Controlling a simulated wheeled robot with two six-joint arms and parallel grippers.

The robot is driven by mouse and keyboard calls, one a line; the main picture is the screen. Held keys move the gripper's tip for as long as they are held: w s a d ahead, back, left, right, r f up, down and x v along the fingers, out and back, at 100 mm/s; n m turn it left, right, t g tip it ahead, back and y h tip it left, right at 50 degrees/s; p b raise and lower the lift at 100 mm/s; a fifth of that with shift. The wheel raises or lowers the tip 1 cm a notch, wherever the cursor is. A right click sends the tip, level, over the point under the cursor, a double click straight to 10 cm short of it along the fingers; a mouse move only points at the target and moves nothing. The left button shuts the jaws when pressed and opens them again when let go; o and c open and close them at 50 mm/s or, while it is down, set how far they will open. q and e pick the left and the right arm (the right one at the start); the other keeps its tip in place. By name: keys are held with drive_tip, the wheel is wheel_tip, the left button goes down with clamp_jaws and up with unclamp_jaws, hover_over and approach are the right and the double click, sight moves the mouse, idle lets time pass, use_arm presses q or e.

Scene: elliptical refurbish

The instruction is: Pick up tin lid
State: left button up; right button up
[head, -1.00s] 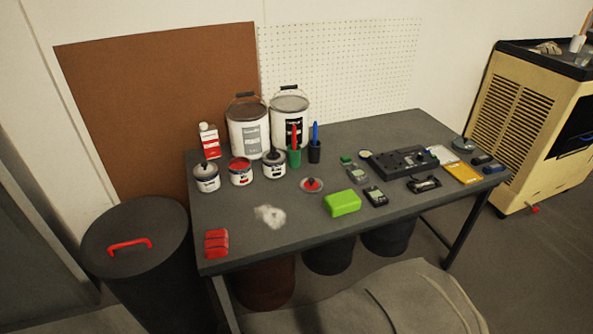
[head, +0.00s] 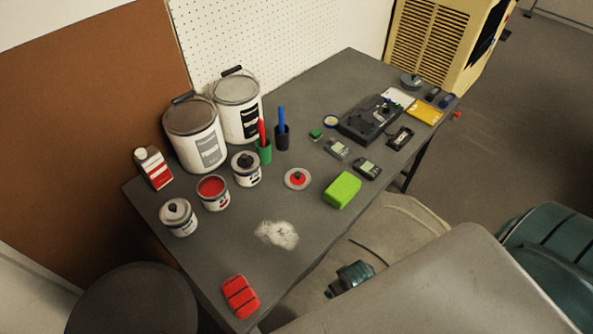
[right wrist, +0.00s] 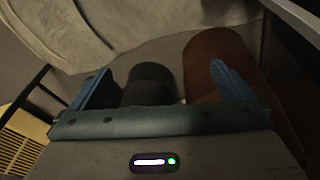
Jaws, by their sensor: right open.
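The tin lid (head: 297,178) lies flat on the table right of the tins, a pale disc with a red middle and a dark knob. An open tin with red inside (head: 213,192) stands left of it, between two tins with lids on. My right gripper (right wrist: 160,86) is open and empty in the right wrist view, its two blue fingers wide apart. It faces the floor and bins beside the table, away from the lid. In the head view my right arm fills the lower right, in front of the table. My left gripper is out of view.
The table (head: 240,275) holds two large buckets at the back, a green block (head: 342,190) right of the lid, a red block (head: 240,297) at the front corner, and electronics further right. A white powdery patch (head: 277,234) lies before the lid. A dark bin (head: 133,300) stands front left.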

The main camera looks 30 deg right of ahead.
drive_tip(key=w+a+r+p, duration=0.1)
drive_tip(key=w+r+p, duration=0.1)
drive_tip(key=r, duration=1.2)
drive_tip(key=w+a+r+p, duration=0.1)
drive_tip(key=r+p, duration=0.2)
drive_tip(key=r, duration=1)
wheel_tip(320, 180, up, 3)
drive_tip(key=m+g+y, duration=0.1)
drive_tip(key=g, duration=0.1)
hover_over(298, 173)
wheel_tip(298, 173, down, 5)
drive_tip(key=shift+w+a+f+p, duration=0.1)
drive_tip(key=shift+w+p, duration=0.05)
drive_tip(key=shift+p, duration=0.3)
drive_tip(key=f+p, duration=0.1)
drive_tip(key=f, duration=0.3)
drive_tip(key=shift+s+f+p, duration=0.2)
drive_tip(key=shift+f+p, duration=0.15)
drive_tip(key=shift+f, duration=0.4)
drive_tip(key=c, duration=0.9)
